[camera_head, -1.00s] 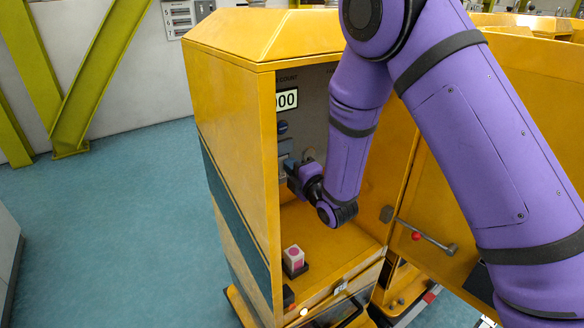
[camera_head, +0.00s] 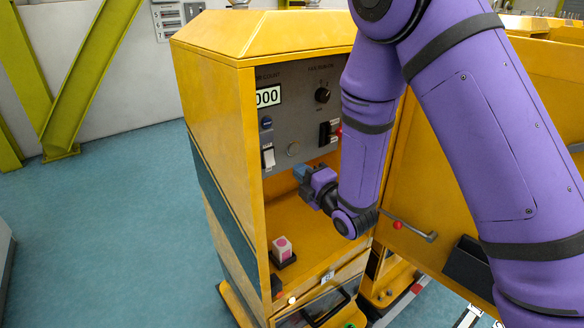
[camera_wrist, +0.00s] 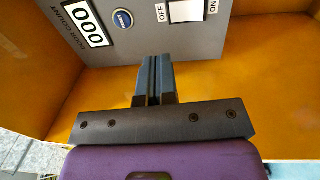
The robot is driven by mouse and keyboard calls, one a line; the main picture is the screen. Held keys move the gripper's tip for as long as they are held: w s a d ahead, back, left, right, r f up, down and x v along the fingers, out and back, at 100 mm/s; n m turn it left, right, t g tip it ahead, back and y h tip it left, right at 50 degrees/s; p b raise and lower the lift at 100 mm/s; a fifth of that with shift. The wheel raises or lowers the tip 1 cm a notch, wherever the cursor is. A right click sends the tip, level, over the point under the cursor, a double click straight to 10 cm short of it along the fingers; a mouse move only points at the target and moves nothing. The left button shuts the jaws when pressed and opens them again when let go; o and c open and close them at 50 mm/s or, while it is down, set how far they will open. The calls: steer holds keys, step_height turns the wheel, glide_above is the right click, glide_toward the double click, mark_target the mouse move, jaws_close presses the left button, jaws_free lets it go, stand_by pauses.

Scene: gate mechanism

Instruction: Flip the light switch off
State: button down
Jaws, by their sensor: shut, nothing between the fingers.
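The light switch is a white rocker (camera_head: 268,157) low on the grey panel inside the yellow cabinet. In the wrist view the white rocker (camera_wrist: 187,10) is cut by the top edge, with OFF printed at its left and ON at its right. I cannot tell which side is pressed in. My gripper (camera_head: 299,172) is to the right of and below the switch, apart from it. In the wrist view the two fingers (camera_wrist: 154,62) are shut together with nothing between them.
The panel also holds a 000 counter (camera_head: 267,97), a blue button (camera_wrist: 122,19), a black knob (camera_head: 322,95) and a black switch with a red part (camera_head: 326,133). A pink-and-white block (camera_head: 282,250) stands on the cabinet floor. The open door (camera_head: 480,150) is at the right.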

steer(key=shift+s+d+r, duration=0.15)
steer(key=shift+s+d, duration=0.45)
steer(key=shift+s, duration=0.35)
steer(key=s+d+r+m+g+h, duration=0.2)
steer(key=d+r+m+h, duration=0.2)
steer(key=d+r+m, duration=0.35)
steer(key=s+d+r+m+g+h, duration=0.2)
steer(key=d+r+m+h, duration=0.2)
steer(key=d+r+m, duration=0.3)
steer(key=s+d+r+m+g+h, duration=0.1)
steer(key=s+d+r+m+g, duration=0.1)
steer(key=s, duration=0.6)
steer(key=s+d+r+m+g+h, duration=0.1)
steer(key=s+d+m, duration=0.3)
steer(key=s, duration=0.4)
steer(key=s+d+r+m+g, duration=0.3)
steer(key=s+m, duration=0.1)
steer(key=s, duration=0.4)
steer(key=shift+r+h, duration=0.25)
steer(key=shift+h, duration=0.15)
steer(key=shift+d, duration=0.1)
